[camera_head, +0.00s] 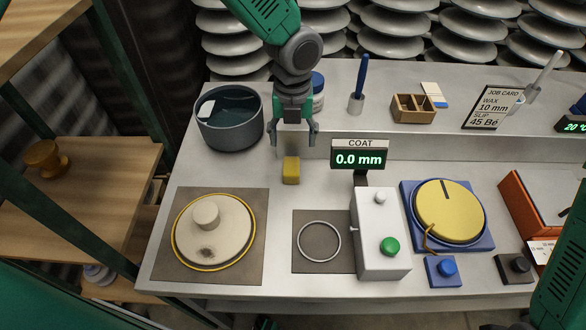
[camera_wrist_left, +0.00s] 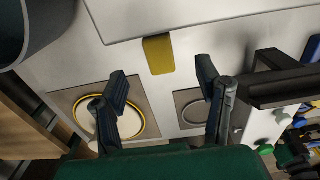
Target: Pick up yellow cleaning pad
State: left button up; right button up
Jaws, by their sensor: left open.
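The yellow cleaning pad (camera_head: 291,170) is a small yellow block lying on the grey worktable, left of the coat display. It also shows in the left wrist view (camera_wrist_left: 158,54), at top centre, beyond and between the two fingers. My left gripper (camera_head: 295,133) is open and empty, above and just behind the pad in the head view. Its fingertips (camera_wrist_left: 160,88) are spread apart in the left wrist view, and nothing is between them. A gap shows between the fingers and the pad. My right gripper is not clearly seen.
A dark pot (camera_head: 229,118) stands left of the gripper. The coat display (camera_head: 360,155) and a white box with a green button (camera_head: 381,235) stand to the right. A round cream disc (camera_head: 212,234) lies on a mat at front left. Bare table surrounds the pad.

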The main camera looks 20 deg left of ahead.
aim_at(292, 161)
pick_arm(q)
notch_tip(292, 161, down, 4)
jog(key=shift+w+a+f, duration=0.1)
jog(key=shift+f, duration=0.1)
jog(key=f, duration=0.4)
jog(key=shift+s+f, duration=0.15)
jog(key=shift+s, duration=0.1)
jog(key=shift+w+f, duration=0.1)
jog(key=shift+f, duration=0.25)
jog(key=shift+c, duration=0.4)
jog(key=c, duration=1)
